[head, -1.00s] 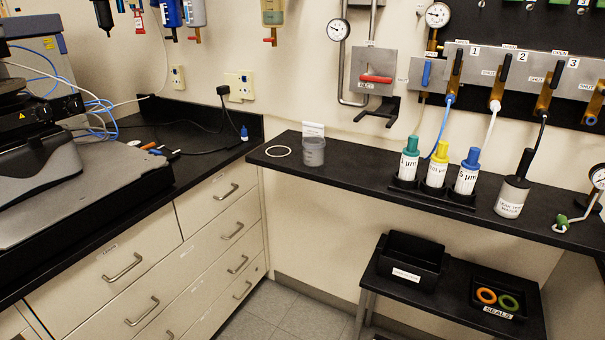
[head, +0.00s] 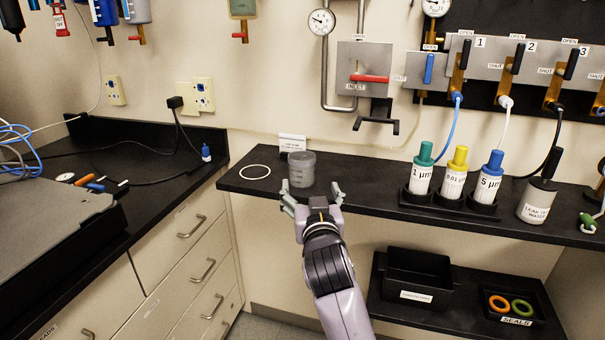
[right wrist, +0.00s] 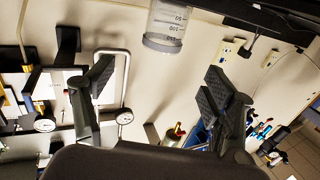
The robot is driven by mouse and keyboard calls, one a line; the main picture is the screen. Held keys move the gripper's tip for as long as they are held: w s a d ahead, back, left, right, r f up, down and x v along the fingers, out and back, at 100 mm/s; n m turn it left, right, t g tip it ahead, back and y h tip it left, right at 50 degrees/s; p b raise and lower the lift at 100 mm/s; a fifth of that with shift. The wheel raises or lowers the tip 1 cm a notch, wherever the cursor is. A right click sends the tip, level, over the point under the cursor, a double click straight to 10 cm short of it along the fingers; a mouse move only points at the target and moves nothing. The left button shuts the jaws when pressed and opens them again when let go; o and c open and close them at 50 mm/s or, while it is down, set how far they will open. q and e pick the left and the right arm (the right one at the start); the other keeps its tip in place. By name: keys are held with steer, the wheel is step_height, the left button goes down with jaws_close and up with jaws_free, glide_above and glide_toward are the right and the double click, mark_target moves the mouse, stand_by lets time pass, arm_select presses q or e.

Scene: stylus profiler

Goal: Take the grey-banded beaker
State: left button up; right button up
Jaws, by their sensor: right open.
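The grey-banded beaker (head: 301,168) is a clear grey cup standing upright on the black shelf (head: 365,197), near its left end. In the right wrist view the beaker (right wrist: 167,25) shows at the top with graduation marks, beyond the fingers and between them. My right gripper (head: 311,192) is open and empty, just in front of the beaker at the shelf's front edge. Its two spread fingers (right wrist: 158,92) also show in the right wrist view, apart from the beaker. My left gripper is not in view.
A white ring (head: 255,172) lies left of the beaker, and a small white card (head: 292,142) stands behind it. Three capped bottles in a black rack (head: 448,201) and a grey bottle (head: 536,202) stand to the right. A red-handled inlet valve (head: 369,78) is on the wall above.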

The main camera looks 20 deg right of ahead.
mark_target(304, 167)
steer(key=x, duration=0.9)
steer(key=shift+w+a+p, duration=0.1)
steer(key=shift+w+p, duration=0.05)
steer(key=shift+p, duration=0.2)
steer(key=shift+f+p+x, duration=0.15)
steer(key=shift+f+x, duration=0.05)
steer(key=shift+x, duration=1.2)
steer(key=shift+f+p+x, duration=0.15)
steer(key=shift+x, duration=1.25)
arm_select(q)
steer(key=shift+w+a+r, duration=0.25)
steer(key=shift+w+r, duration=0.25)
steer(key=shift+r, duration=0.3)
arm_select(e)
steer(key=shift+a, duration=0.2)
steer(key=c, duration=1.3)
steer(key=shift+r, duration=0.1)
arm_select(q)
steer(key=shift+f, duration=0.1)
arm_select(e)
step_height(304, 167, up, 20)
steer(key=shift+f, duration=0.1)
